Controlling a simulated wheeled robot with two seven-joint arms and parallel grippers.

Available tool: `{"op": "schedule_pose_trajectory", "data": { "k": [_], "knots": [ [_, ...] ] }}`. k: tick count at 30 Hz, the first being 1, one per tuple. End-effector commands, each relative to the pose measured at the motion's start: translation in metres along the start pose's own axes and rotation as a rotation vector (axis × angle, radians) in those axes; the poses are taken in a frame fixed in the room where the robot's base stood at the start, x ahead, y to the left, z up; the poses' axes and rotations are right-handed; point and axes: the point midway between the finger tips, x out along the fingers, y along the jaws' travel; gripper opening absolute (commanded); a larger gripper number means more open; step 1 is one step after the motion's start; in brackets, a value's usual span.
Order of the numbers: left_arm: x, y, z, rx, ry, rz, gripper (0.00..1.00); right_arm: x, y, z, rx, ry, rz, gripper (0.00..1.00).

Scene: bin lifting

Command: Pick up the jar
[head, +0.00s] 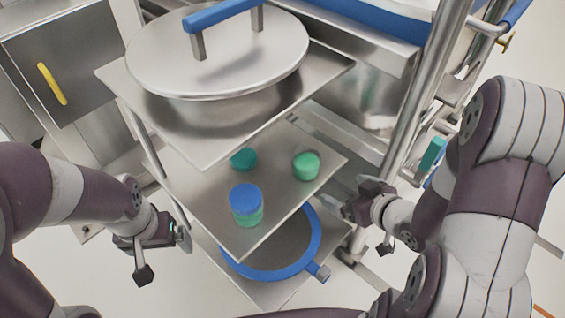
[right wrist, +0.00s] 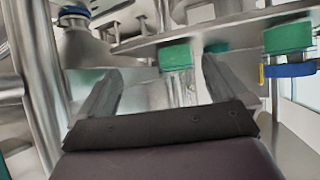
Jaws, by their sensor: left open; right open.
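Three small jars stand on the middle metal shelf (head: 290,200) of a cart. The front jar (head: 246,206) has a blue lid and a green body. A green jar (head: 306,166) stands at the right, and a teal jar (head: 243,159) stands further back by the upper shelf. My left gripper (head: 165,259) is open and empty, left of the shelf and apart from the jars. My right gripper (head: 360,227) is open and empty, right of the shelf. In the right wrist view, which looks upside down, a green jar (right wrist: 175,57) shows beyond the open fingers, and the blue-lidded jar (right wrist: 288,40) is at the right.
A large lidded pot (head: 215,60) with a blue handle sits on the upper shelf (head: 205,150), overhanging the jars' back. A blue-rimmed pan (head: 270,262) is on the shelf below. A metal post (head: 415,90) rises behind my right gripper. A cabinet (head: 75,65) stands at the left.

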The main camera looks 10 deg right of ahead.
Motion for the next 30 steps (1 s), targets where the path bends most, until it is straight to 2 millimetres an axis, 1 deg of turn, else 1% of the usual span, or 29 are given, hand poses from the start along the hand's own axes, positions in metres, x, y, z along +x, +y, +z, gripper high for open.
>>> {"op": "schedule_pose_trajectory", "data": {
  "k": [1,2,3,5,9,12,17,21,22,25,30],
  "knots": [
    [-0.003,0.000,0.000,0.000,0.000,0.000,0.98,-0.002,-0.005,-0.015,-0.014,0.061,-0.025,1.00],
    [-0.003,0.000,0.000,0.000,0.000,0.000,0.98,-0.003,-0.008,-0.023,-0.020,0.096,-0.039,1.00],
    [-0.002,0.000,0.000,0.000,0.000,0.000,0.98,-0.002,-0.010,-0.029,-0.024,0.130,-0.050,1.00],
    [0.002,0.000,0.001,0.000,0.000,0.000,0.98,0.004,-0.012,-0.034,-0.026,0.158,-0.057,1.00],
    [0.018,0.000,0.003,0.000,-0.001,0.000,0.98,0.037,-0.015,-0.038,-0.027,0.165,-0.059,1.00],
    [0.025,0.000,0.004,0.000,-0.001,0.000,0.98,0.057,-0.015,-0.042,-0.025,0.164,-0.057,1.00],
    [0.032,0.000,0.004,0.000,-0.001,0.000,0.98,0.075,-0.016,-0.047,-0.025,0.164,-0.054,1.00],
    [0.050,0.000,0.006,0.000,-0.001,0.000,0.98,0.103,-0.022,-0.048,-0.025,0.164,-0.055,1.00],
    [0.052,0.000,0.007,0.000,-0.001,0.000,0.98,0.108,-0.022,-0.049,-0.025,0.164,-0.055,1.00],
    [0.054,0.000,0.007,0.000,-0.001,0.000,0.98,0.119,-0.022,-0.053,-0.024,0.163,-0.052,1.00],
    [0.053,0.000,0.007,0.000,-0.001,0.000,0.98,0.121,-0.022,-0.057,-0.022,0.163,-0.049,1.00]
  ]
}}
